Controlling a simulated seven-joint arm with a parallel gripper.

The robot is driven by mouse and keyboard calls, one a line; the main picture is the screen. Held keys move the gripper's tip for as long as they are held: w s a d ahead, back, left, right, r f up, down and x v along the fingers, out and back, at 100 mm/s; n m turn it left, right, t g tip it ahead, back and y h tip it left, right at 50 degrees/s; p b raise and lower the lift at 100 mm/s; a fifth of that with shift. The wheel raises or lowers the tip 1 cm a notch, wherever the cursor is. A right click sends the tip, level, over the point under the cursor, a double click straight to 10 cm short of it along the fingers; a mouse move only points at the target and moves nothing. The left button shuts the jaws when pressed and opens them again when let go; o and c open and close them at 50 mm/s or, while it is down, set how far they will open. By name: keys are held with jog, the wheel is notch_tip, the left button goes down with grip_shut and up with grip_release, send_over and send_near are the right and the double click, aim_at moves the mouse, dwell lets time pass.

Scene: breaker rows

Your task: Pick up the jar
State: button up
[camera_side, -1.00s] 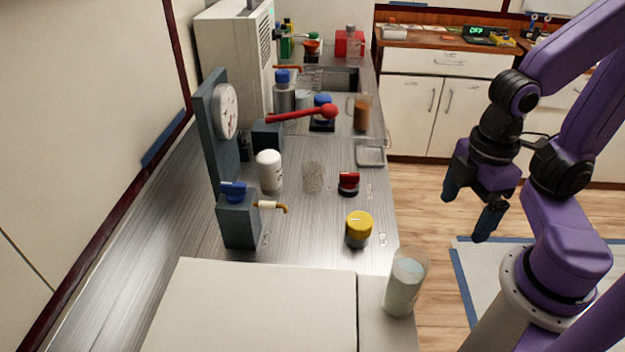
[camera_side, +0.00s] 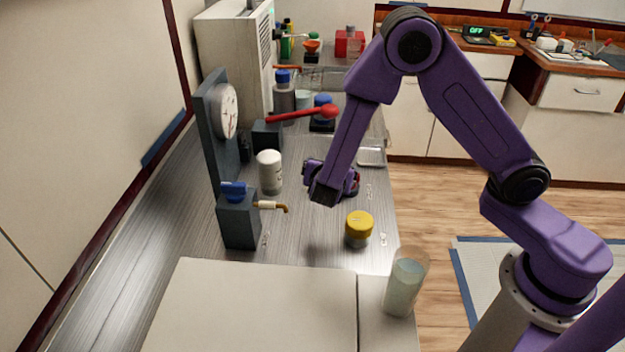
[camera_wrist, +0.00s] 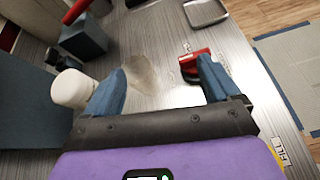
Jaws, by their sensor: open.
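Several containers could be the jar. A yellow-lidded jar (camera_side: 358,230) stands upright near the counter's front edge in the side view. A white bottle-like container (camera_side: 269,172) stands farther back; it also shows in the wrist view (camera_wrist: 72,88). A clear glass (camera_wrist: 140,76) shows between my fingers, partly behind the left one; my arm hides it in the side view. A red-topped item (camera_wrist: 194,66) lies beyond the right finger, partly covered by it. My gripper (camera_side: 330,187) is over the counter, left of and behind the yellow-lidded jar. It is open and empty (camera_wrist: 160,75); contact cannot be told.
A grey block with a blue handle and small spout (camera_side: 239,220) stands at left. A red lever (camera_side: 295,115) reaches across the counter behind. A tall glass of pale liquid (camera_side: 405,283) stands at the front right. A shallow tray (camera_side: 371,157) lies behind my gripper.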

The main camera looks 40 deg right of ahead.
jog(key=w+f+n, duration=0.1)
jog(key=w+a+f+n+t, duration=0.1)
jog(key=w+f+n, duration=0.1)
jog(key=shift+w+a+f+t, duration=0.2)
jog(key=shift+w+a+t, duration=0.05)
jog(key=shift+t, duration=0.15)
jog(key=shift+y, duration=0.3)
jog(key=shift+a+x, duration=0.2)
jog(key=shift+x, duration=3.45)
jog(key=shift+w, duration=0.15)
jog(key=c, duration=1.1)
